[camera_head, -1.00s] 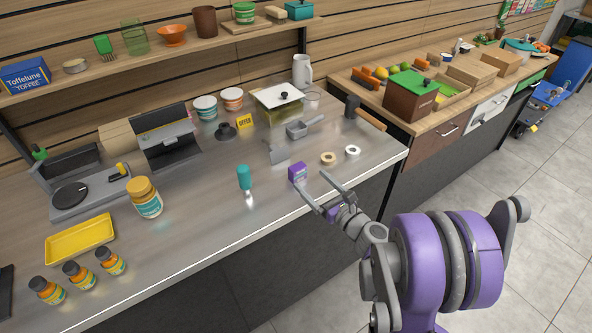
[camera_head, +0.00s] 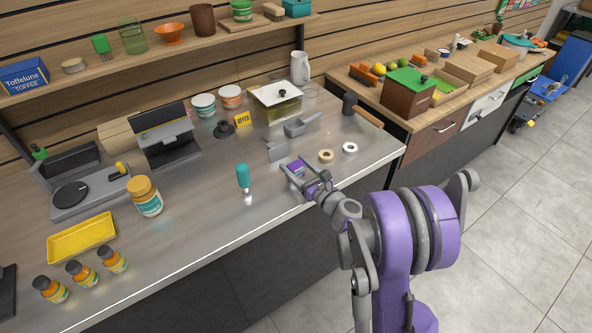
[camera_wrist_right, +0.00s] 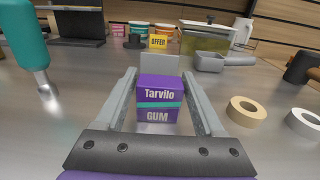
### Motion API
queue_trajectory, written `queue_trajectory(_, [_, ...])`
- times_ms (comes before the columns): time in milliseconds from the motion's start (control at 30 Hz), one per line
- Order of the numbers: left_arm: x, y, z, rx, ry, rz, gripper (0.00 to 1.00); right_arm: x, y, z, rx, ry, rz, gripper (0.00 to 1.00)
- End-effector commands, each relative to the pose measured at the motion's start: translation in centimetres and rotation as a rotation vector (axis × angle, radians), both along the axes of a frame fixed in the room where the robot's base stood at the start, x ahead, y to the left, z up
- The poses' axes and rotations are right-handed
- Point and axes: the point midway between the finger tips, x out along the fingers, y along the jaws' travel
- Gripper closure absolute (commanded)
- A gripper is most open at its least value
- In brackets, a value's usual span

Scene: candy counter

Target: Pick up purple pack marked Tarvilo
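The purple pack (camera_head: 296,167) marked Tarvilo GUM stands on the metal counter near its front edge. In the right wrist view the pack (camera_wrist_right: 159,98) sits upright between the two fingers, with its label facing the camera. My right gripper (camera_head: 297,176) reaches around it from the front. In the wrist view the right gripper (camera_wrist_right: 158,92) is open, with a finger on each side and a narrow gap visible at the right finger. In the head view the fingers partly hide the pack. My left gripper is not in view.
A teal-handled tool (camera_head: 243,180) stands left of the pack. A tan tape roll (camera_head: 326,156) and a white roll (camera_head: 350,148) lie to its right. A grey metal piece (camera_head: 277,151) stands behind it. A grey scoop (camera_head: 301,126) lies farther back.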

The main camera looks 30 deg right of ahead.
Motion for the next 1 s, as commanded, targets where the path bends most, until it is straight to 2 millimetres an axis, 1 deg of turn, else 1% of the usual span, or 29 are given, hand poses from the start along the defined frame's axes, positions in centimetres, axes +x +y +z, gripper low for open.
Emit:
queue_trajectory(33, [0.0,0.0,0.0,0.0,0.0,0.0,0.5,0.0,0.0,0.0,0.0,0.0,0.0,0.4])
queue_trajectory(167, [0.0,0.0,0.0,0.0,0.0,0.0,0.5,0.0,0.0,0.0,0.0,0.0,0.0,0.64])
queue_trajectory(200, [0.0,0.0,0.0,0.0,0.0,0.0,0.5,0.0,0.0,0.0,0.0,0.0,0.0,0.71])
queue_trajectory(267, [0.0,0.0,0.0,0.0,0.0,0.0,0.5,0.0,0.0,0.0,0.0,0.0,0.0,0.82])
queue_trajectory(300, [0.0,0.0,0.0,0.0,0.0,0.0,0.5,0.0,0.0,0.0,0.0,0.0,0.0,0.89])
queue_trajectory(333, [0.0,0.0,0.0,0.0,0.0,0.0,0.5,0.0,0.0,0.0,0.0,0.0,0.0,0.92])
queue_trajectory(567, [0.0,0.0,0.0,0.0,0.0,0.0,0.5,0.0,0.0,0.2,0.0,0.0,0.0,0.92])
queue_trajectory(667, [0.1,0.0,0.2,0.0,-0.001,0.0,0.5,0.0,0.0,1.1,0.0,-0.001,0.0,0.92])
queue_trajectory(767, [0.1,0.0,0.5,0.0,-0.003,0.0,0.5,-0.1,0.0,2.9,0.0,-0.001,0.0,0.92])
queue_trajectory(900, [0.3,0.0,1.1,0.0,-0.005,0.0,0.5,-0.1,0.0,5.9,0.0,-0.001,0.0,0.92])
queue_trajectory(1000, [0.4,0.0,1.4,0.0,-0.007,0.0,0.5,-0.1,0.0,7.7,-0.001,-0.001,0.0,0.92])
